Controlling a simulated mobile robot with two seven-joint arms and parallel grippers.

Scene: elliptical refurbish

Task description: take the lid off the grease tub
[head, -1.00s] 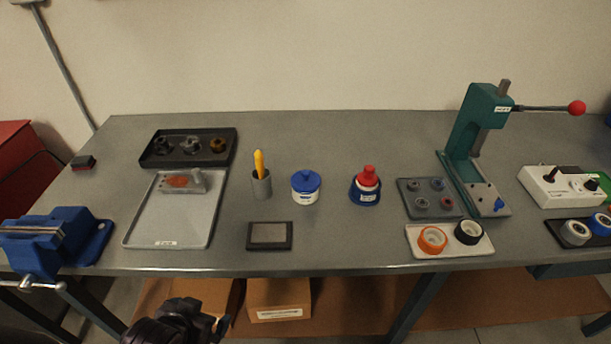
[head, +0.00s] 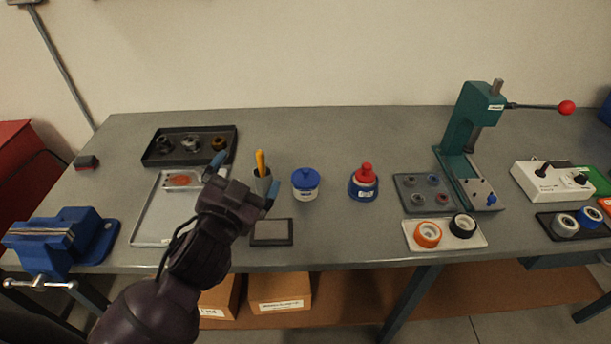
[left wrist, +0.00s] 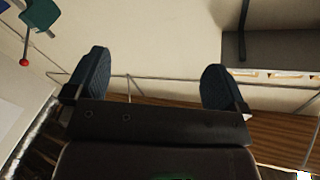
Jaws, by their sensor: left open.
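The grease tub (head: 305,192) is a small white tub with a label, standing upright in the middle of the bench. Its blue lid (head: 306,178), with a knob on top, sits on it. My left gripper (head: 243,181) is open and empty, to the left of the tub, in front of the grey cup in the head view. In the left wrist view its two fingers (left wrist: 155,85) are spread apart with nothing between them; the tub is not seen there. My right gripper is in neither view.
A grey cup with a yellow-handled tool (head: 261,177) stands just left of the tub. A dark-framed pad (head: 271,232) lies in front. A grey tray (head: 150,224) and blue vise (head: 62,239) are at left, a green press (head: 468,130) at right.

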